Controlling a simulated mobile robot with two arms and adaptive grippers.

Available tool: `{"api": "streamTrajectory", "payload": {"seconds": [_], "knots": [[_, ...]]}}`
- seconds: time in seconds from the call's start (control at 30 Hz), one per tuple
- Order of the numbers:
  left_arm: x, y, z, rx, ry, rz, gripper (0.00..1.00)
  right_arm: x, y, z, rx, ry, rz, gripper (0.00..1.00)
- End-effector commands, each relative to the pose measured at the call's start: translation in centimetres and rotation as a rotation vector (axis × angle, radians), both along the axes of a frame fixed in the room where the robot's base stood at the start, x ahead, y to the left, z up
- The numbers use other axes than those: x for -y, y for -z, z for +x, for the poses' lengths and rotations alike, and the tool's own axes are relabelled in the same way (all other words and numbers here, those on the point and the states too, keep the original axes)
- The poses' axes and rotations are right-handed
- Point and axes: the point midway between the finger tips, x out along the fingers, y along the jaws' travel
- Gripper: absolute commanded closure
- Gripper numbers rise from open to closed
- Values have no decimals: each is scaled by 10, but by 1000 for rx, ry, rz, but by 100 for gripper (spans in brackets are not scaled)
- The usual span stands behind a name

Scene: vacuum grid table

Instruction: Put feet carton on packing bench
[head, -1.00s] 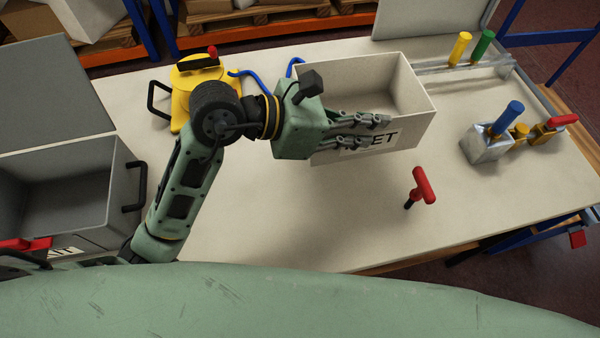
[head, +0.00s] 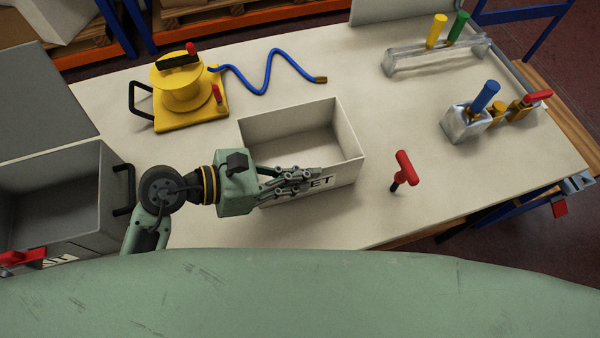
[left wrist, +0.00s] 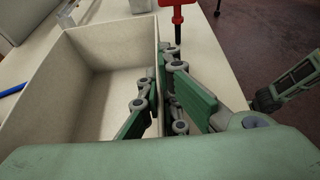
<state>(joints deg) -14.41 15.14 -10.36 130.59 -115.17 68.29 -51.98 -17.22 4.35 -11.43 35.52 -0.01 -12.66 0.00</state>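The feet carton (head: 346,178) is a white open-topped box with a dark label on its near side, partly covered so that only "ET" reads. It is level over the near middle of the pale packing bench (head: 300,225), at or close to the top; I cannot tell if it touches. It looks empty. My left gripper (head: 305,180) is closed on its near wall. In the left wrist view the fingers (left wrist: 158,103) lie on both sides of the wall of the carton (left wrist: 75,110). My right gripper is not in the head view.
A yellow reel base (head: 190,112) with a blue hose (head: 265,75) stands behind left. A red T-handle (head: 404,168) is right of the carton. A clamp block (head: 462,125) and a rail with coloured pegs (head: 435,58) stand farther right. A grey bin (head: 60,195) is at left.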

Motion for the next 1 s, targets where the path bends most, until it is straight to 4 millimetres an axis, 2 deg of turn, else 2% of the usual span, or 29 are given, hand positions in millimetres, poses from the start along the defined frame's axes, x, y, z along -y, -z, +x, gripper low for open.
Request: {"api": "streamTrajectory", "payload": {"seconds": [0.33, 0.6, 1.0], "knots": [[0, 5, 0, 2, 1, 1, 100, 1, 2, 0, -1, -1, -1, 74], [0, 5, 0, 1, 0, 0, 77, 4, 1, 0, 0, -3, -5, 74], [0, 4, 0, 1, 0, 0, 77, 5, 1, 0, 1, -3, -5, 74]]}}
